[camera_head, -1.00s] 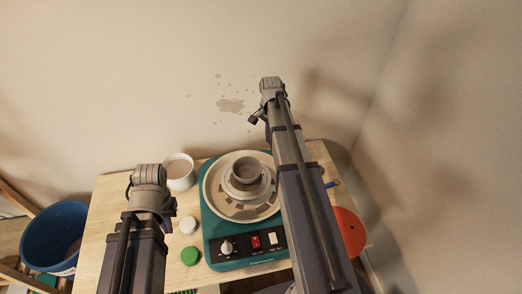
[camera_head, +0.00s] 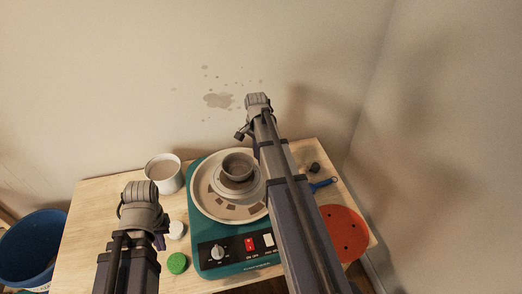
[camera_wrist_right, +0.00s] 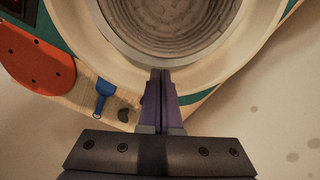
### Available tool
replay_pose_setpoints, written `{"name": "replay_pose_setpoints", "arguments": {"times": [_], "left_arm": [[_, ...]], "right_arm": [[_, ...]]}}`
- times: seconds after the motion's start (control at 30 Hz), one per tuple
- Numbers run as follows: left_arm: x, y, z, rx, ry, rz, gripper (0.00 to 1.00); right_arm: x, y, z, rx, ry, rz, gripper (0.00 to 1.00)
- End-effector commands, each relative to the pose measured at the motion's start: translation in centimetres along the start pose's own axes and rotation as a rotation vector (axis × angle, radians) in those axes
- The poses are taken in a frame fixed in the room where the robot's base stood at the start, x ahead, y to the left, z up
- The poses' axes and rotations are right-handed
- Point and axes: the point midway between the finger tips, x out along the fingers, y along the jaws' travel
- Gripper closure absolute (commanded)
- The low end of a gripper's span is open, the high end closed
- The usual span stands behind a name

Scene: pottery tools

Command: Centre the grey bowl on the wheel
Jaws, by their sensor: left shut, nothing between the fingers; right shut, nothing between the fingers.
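The grey bowl (camera_head: 237,170) stands upright on a round stepped piece (camera_head: 218,186) near the middle of the cream wheel (camera_head: 198,197). It looks a little towards the back right; the exact offset is hard to judge. In the right wrist view, the bowl's ridged inside (camera_wrist_right: 170,25) fills the top. My right gripper (camera_wrist_right: 161,74) is shut and empty, its tips at the bowl's near rim; I cannot tell if they touch. In the head view my right arm covers the wheel's right side. My left gripper (camera_head: 163,237) is shut, mostly hidden by its wrist, left of the wheel.
The teal wheel base (camera_head: 203,262) has a knob and switches. A red disc (camera_head: 341,232) and blue tool (camera_head: 322,185) are at right. A blue bucket (camera_head: 30,250) stands off the table.

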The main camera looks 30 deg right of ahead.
Motion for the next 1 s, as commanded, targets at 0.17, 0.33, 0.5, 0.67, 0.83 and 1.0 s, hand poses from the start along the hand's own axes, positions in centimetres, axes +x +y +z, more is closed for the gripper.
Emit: {"name": "replay_pose_setpoints", "arguments": {"times": [0.17,0.33,0.5,0.67,0.83,1.0], "left_arm": [[-0.2,0.0,0.0,0.000,0.000,0.000,1.00],[-0.2,0.0,0.0,0.000,0.000,0.000,1.00],[-0.2,0.0,0.0,0.000,0.000,0.000,1.00],[-0.2,0.0,0.0,0.000,0.000,0.000,1.00],[-0.2,0.0,0.0,0.000,0.000,0.000,1.00],[-0.2,0.0,0.0,0.000,0.000,0.000,1.00]], "right_arm": [[-0.2,0.1,1.9,0.000,0.001,0.000,1.00],[-0.2,0.0,2.0,0.001,0.001,0.000,1.00],[-0.2,0.0,2.1,0.001,0.001,0.000,1.00],[-0.2,0.1,3.7,-0.001,0.000,0.000,1.00],[-0.2,0.0,4.1,0.001,-0.001,0.000,1.00],[-0.2,0.0,4.1,0.001,0.000,0.000,1.00]]}}
